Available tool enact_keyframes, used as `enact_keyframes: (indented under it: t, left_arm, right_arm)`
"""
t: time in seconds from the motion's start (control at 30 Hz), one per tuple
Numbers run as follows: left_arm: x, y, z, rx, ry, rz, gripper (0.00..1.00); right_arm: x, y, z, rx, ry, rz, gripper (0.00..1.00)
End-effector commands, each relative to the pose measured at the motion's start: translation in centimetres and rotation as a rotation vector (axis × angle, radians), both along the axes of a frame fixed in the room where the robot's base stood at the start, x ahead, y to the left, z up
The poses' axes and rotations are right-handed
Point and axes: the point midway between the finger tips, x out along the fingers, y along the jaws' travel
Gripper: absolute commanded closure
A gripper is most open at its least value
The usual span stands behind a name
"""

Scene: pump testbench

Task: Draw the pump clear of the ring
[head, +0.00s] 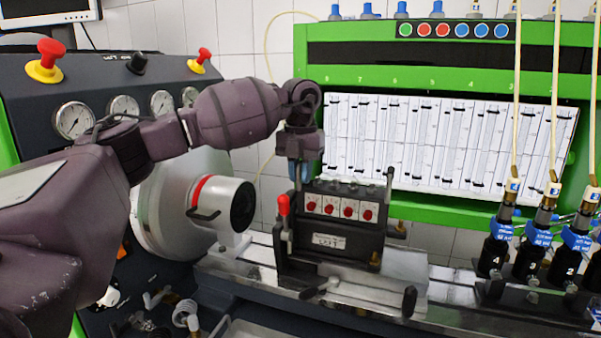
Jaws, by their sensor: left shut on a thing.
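The likely pump is a dark block (322,263) with a row of red knobs on a pale panel, upright on the bench's metal rail. My left gripper (299,178) points down at its upper left edge, with the jaws closed there; the exact grip spot is small and partly hidden. To the left, a white drum carries a cylinder with a red band (200,190) and a dark end face, facing the block. A visible gap lies between cylinder and block. I cannot tell for sure which part is the ring. My right gripper is out of view.
A red-topped lever (283,205) stands at the block's left front. A green frame with a chart panel (450,145) rises behind. Black injectors (529,258) with pipes stand on the right. A gauge console (100,85) fills the left. The rail (460,300) right of the block is partly bare.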

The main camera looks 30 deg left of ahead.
Motion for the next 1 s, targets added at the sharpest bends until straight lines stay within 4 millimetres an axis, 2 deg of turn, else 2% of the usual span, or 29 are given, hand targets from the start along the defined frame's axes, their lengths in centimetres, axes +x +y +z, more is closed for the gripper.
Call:
enact_keyframes:
  t: [0.4,1.0]
  left_arm:
    - [0.3,-1.2,0.2,-0.002,-0.005,-0.002,1.0]
    - [0.6,-2.3,0.1,-0.002,-0.004,-0.002,1.0]
  right_arm:
    - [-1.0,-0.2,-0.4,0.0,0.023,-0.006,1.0]
    - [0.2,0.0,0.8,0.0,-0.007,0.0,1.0]
